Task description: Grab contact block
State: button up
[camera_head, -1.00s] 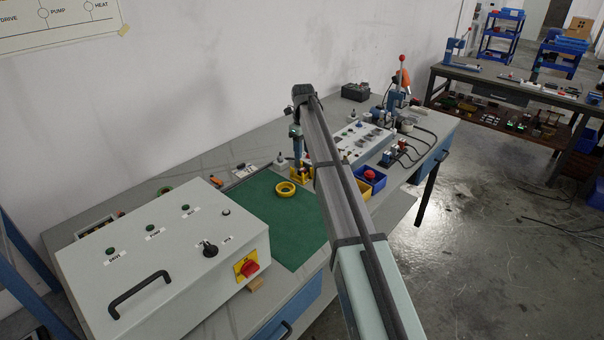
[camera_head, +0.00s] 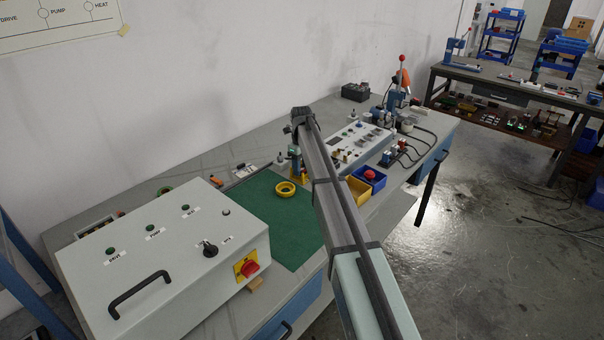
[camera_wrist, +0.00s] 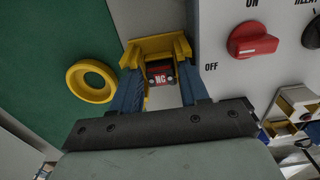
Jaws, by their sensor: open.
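The contact block (camera_wrist: 161,79), a small dark and red piece marked "NC", shows in the wrist view between the two blue fingers of my gripper (camera_wrist: 158,62). Yellow parts sit at the finger ends and frame the block; I cannot tell whether they belong to the fingers or to a holder. The jaws are apart, and I cannot tell whether either finger touches the block. In the head view my gripper (camera_head: 298,172) is low over the bench near the green mat's far right edge. The contact block cannot be made out there.
A yellow ring (camera_wrist: 91,81) lies on the green mat (camera_wrist: 35,70), left of my gripper. A panel with a red knob (camera_wrist: 252,39) is close on the right. Yellow (camera_head: 355,190) and blue (camera_head: 371,180) bins stand right of my arm. A grey control box (camera_head: 165,260) fills the front left.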

jog(key=c, duration=0.8)
